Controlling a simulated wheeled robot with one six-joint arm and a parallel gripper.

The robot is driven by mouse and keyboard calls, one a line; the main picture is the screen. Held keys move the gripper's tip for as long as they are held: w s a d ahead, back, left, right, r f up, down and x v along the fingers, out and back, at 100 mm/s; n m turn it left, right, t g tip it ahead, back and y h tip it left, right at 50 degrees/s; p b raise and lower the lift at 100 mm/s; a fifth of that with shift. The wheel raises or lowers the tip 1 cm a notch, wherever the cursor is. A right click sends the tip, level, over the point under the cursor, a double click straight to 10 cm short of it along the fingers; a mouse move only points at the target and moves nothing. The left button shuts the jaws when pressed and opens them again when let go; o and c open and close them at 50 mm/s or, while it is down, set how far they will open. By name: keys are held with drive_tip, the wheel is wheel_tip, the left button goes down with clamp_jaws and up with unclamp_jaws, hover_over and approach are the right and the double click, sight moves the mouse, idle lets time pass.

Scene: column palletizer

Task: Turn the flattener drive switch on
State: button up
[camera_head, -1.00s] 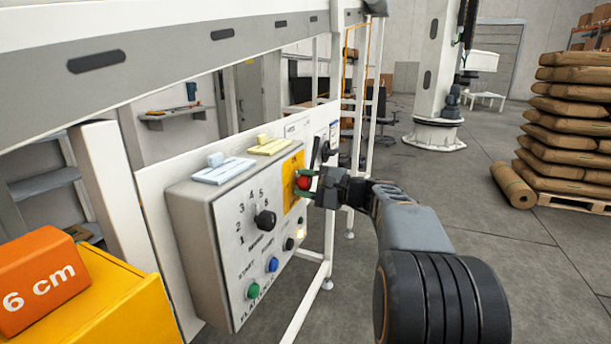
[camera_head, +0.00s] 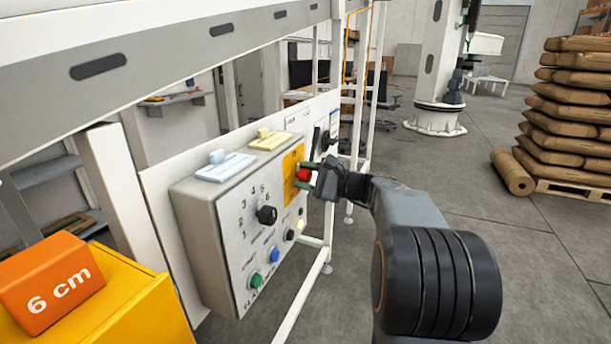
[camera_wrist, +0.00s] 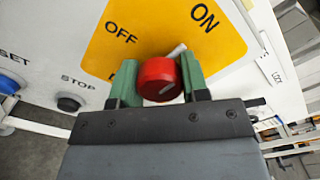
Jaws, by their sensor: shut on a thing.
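The flattener drive switch is a red round knob (camera_wrist: 159,80) on a yellow plate (camera_wrist: 125,20) marked OFF and ON. A light pointer mark at the knob's upper right points between the two words, nearer ON. My gripper (camera_wrist: 158,84) is shut on the knob, with one green finger on each side of it. In the head view the red knob (camera_head: 303,174) shows between the green fingers of my gripper (camera_head: 306,175). The yellow plate (camera_head: 289,168) is on the right part of the grey control box (camera_head: 203,235).
The box also carries a black selector (camera_head: 267,215), a green button (camera_head: 256,281), a blue button (camera_head: 274,255) and a black button (camera_head: 290,235). An orange block (camera_head: 50,287) marked 6 cm sits on a yellow stand at left. Stacked sacks (camera_head: 570,110) stand at right, with open floor before them.

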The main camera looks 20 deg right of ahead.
drive_tip(key=o, duration=0.9)
drive_tip(key=v, duration=1.3)
drive_tip(key=shift+s+d, duration=0.3)
